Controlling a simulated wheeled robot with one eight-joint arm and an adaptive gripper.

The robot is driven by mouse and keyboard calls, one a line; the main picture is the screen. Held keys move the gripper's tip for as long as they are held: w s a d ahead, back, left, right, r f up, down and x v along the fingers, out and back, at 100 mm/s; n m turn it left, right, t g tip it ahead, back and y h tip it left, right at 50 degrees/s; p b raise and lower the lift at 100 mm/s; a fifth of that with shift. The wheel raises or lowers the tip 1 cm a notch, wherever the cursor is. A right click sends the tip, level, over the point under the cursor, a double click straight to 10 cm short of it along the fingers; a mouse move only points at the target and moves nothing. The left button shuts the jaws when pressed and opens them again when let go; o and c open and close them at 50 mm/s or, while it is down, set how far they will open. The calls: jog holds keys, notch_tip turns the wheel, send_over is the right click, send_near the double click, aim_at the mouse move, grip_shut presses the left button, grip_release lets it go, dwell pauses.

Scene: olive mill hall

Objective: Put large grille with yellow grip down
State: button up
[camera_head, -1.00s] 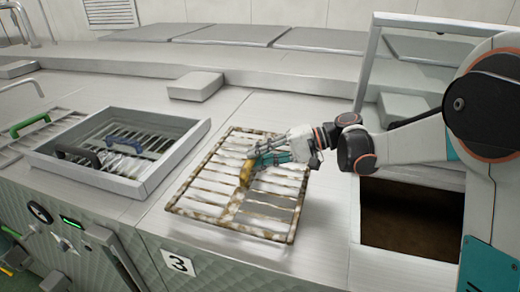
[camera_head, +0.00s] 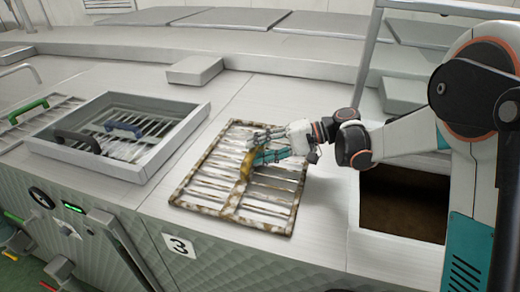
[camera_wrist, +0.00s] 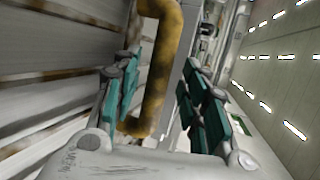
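The large grille (camera_head: 235,205) is a rusty, mottled rectangular frame with pale bars. It appears to lie flat on the metal counter above the number 3 label. Its yellow grip (camera_head: 246,168) stands up near its middle and is worn and stained. My gripper (camera_head: 258,154) reaches in from the right, with its fingers around the yellow grip. In the wrist view the yellow grip (camera_wrist: 158,75) passes between the teal finger pads (camera_wrist: 160,105). The pads stand apart, with a visible gap on the right side; the grip is close to the left pads, and contact there is unclear.
Left of the grille is a raised metal frame (camera_head: 168,155) around a recess holding grilles with blue and black grips. A green-gripped grille (camera_head: 35,112) lies farther left. An open dark pit (camera_head: 400,205) is at the right. A flat block (camera_head: 194,70) lies behind.

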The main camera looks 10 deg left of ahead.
jog(key=v, duration=1.2)
jog(key=shift+r+b, duration=0.1)
jog(key=shift+b, duration=0.2)
jog(key=shift+s+r+h, duration=0.2)
jog(key=shift+s+h, duration=0.1)
jog(key=s, duration=0.1)
jog(key=s+t+h, duration=0.1)
jog(key=s+d+r+m+t+h, duration=0.1)
jog(key=s, duration=0.1)
jog(key=shift+d, duration=0.1)
jog(key=s+d+f+t+h, duration=0.1)
jog(key=s+d+t+h, duration=0.1)
jog(key=s+d, duration=0.3)
jog(key=s+d+f+t+h, duration=0.1)
jog(key=s+d+t+h, duration=0.1)
jog(key=s+d+h, duration=0.3)
jog(key=s+d+f+t+h, duration=0.2)
jog(key=s+d+t+h, duration=0.1)
jog(key=s+d, duration=0.4)
jog(key=shift+s+h, duration=0.5)
jog(key=shift+s, duration=1)
jog(key=shift+s+d+f+t, duration=0.1)
jog(key=shift+s+d+t, duration=0.1)
jog(key=shift+d+t, duration=0.15)
